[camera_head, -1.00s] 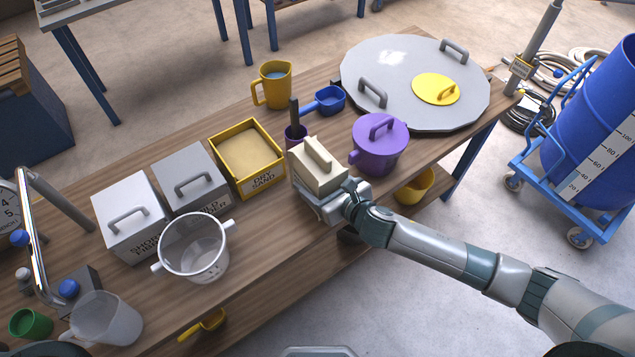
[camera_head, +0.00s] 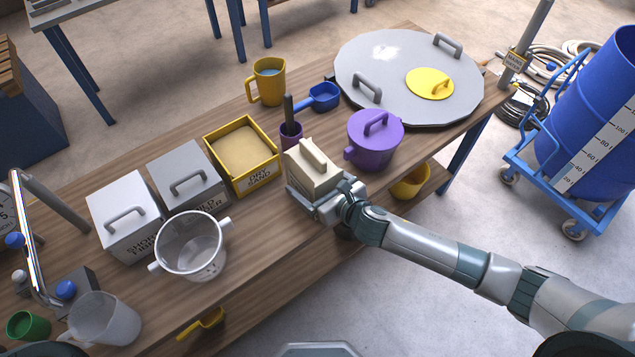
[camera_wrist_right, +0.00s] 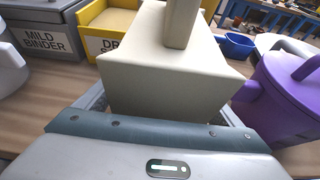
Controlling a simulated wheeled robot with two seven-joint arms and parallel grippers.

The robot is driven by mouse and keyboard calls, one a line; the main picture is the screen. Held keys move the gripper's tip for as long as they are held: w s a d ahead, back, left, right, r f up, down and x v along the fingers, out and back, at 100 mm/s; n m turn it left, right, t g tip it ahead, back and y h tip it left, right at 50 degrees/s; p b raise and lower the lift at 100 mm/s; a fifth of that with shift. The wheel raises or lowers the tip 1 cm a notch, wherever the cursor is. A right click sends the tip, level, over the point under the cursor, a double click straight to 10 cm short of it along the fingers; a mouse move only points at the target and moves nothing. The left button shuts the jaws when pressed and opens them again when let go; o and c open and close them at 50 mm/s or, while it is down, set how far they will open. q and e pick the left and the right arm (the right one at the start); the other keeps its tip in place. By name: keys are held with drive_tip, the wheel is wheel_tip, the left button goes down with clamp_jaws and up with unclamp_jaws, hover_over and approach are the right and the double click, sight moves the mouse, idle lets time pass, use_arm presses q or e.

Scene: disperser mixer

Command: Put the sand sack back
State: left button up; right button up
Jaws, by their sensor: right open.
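The sand sack, a cream block with a handle on top (camera_head: 308,172), stands upright near the table's front edge, left of the purple lidded pot. In the right wrist view the sack (camera_wrist_right: 165,75) fills the middle, directly in front of the palm. My right gripper (camera_head: 330,200) is open at the sack's near side, with a finger low on either side of it. Whether the fingers touch it is hidden. The yellow bin labelled dry sand (camera_head: 268,182) is just left of the sack, with sand visible inside. My left gripper is not in view.
The purple pot (camera_head: 375,145) is close on the right. A purple cup with a dark handle (camera_head: 291,138) and a blue scoop (camera_head: 323,97) stand behind the sack. Bare tabletop lies in front of the sand bin.

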drive_tip(key=shift+r, duration=0.15)
drive_tip(key=shift+s+d, duration=0.15)
drive_tip(key=b+v, duration=0.2)
drive_tip(key=v, duration=0.9)
drive_tip(key=shift+s+d, duration=0.2)
drive_tip(key=shift+s, duration=0.05)
